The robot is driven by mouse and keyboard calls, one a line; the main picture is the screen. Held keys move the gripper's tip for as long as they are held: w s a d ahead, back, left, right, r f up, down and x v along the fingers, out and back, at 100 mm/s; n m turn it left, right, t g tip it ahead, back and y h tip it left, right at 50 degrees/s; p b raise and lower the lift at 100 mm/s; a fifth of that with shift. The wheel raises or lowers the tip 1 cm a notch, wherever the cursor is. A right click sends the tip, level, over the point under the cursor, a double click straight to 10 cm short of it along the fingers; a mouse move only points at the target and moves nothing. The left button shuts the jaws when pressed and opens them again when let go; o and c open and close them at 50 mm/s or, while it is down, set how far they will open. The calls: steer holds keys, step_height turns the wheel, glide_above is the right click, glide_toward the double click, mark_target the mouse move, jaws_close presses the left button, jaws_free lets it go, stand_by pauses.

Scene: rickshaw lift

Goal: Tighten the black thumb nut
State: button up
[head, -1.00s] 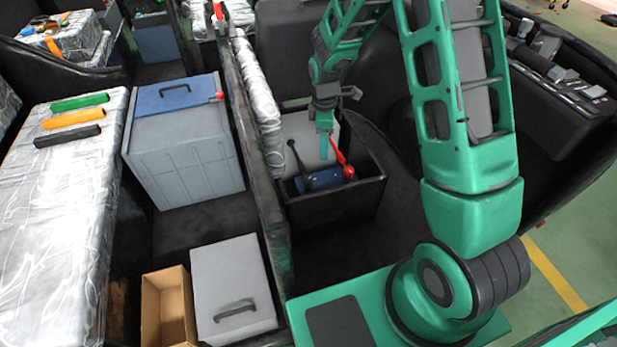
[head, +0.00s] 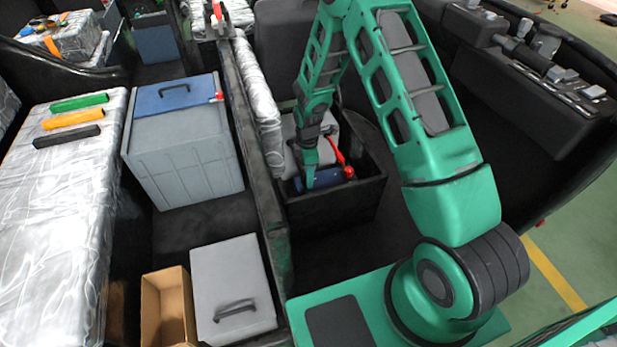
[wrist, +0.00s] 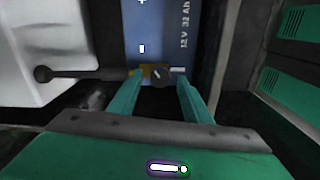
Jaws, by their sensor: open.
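The black thumb nut (wrist: 160,73) sits on a yellowish metal terminal at the edge of the blue battery (wrist: 158,30), whose lettering reads 12V 32 Ah. A black cable end (wrist: 72,74) runs to the terminal from the left. My gripper (wrist: 159,80) is open, with one green finger on each side of the nut and visible space between. In the head view, my gripper (head: 308,184) reaches down at the left part of the battery (head: 328,178), and it hides the nut there. A red lever-like part (head: 338,158) stands at the battery's other side.
The battery sits in an open black box (head: 340,208) with close walls. A pale, rounded body (wrist: 45,40) is left of the battery in the wrist view. A dark wall (wrist: 230,50) is right. A grey-blue chest (head: 183,140) and grey box (head: 230,290) stand left.

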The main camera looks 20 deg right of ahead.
steer(key=shift+f, duration=0.9)
steer(key=c, duration=1.1)
steer(key=shift+d, duration=0.2)
steer(key=shift+o, duration=0.2)
steer(key=shift+a, duration=0.1)
